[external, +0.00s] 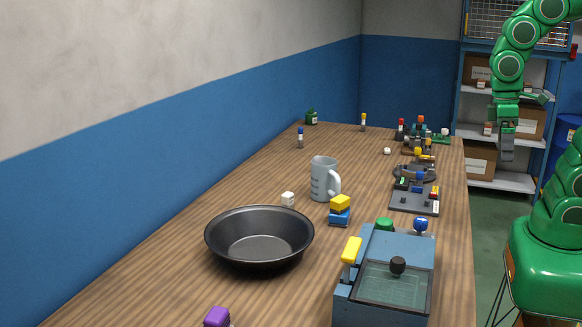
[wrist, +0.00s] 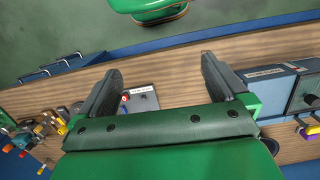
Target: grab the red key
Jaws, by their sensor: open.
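A small red piece (external: 434,190) shows at the right end of a dark flat plate (external: 405,203) with a white label, near the table's right edge. It is too small to tell surely whether it is the red key. In the wrist view a red piece (wrist: 125,97) shows beside the left finger, on the grey labelled plate (wrist: 145,103), partly hidden by my gripper. My gripper (external: 507,152) hangs pointing down, to the right of the table's edge and above the plate's height. In the wrist view my gripper (wrist: 162,68) is open, with nothing between its fingers.
A blue box with a glass lid (external: 395,292) stands at the front right. A grey mug (external: 323,180), a black pan (external: 259,240) and yellow and blue blocks (external: 340,209) are on the table (external: 275,171). Several small items crowd the far end.

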